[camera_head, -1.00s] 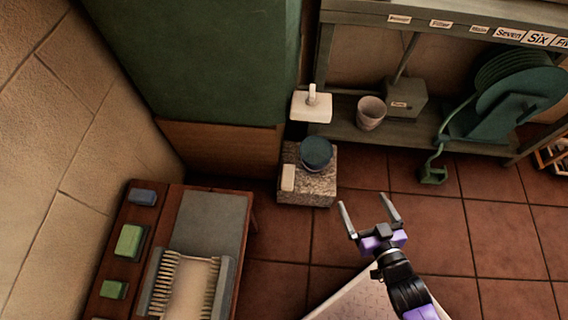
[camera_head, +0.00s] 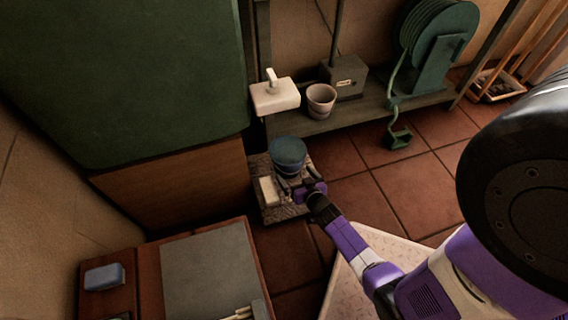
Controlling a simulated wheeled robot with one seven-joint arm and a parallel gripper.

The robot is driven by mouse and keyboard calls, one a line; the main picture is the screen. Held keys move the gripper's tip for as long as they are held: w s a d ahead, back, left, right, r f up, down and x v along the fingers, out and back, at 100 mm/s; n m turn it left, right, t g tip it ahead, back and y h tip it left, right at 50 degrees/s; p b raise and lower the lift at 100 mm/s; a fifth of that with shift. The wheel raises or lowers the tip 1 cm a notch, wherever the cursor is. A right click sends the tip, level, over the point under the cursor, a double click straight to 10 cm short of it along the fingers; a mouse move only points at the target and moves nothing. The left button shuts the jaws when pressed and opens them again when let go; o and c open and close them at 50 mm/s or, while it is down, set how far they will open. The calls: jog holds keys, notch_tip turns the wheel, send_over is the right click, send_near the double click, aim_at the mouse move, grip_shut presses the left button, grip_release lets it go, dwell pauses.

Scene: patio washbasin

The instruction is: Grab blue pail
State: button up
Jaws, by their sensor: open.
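The blue pail (camera_head: 287,152) is a small round dark-blue vessel. It stands upright on a speckled stone block (camera_head: 291,213) on the floor. My gripper (camera_head: 288,184) is at the near side of the pail, low over the block, with its fingers pointing toward it. The fingers are open and partly hard to make out against the pail's dark lower part. I cannot tell whether they touch the pail.
A cream bar (camera_head: 268,190) lies on the block left of my gripper. A white dispenser (camera_head: 275,96) and a grey cup (camera_head: 321,100) are behind the pail. A wooden table (camera_head: 148,274) is at the near left. Tiled floor is open to the right.

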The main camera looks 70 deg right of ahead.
aim_at(288, 159)
jog(key=b+x, duration=0.2)
jog(key=x, duration=0.3)
jog(key=shift+w+f, duration=0.1)
jog(key=shift+f, duration=0.05)
jog(key=c, duration=1.4)
jog(key=shift+w+r, duration=0.1)
jog(key=shift+r, duration=0.15)
jog(key=c, duration=0.3)
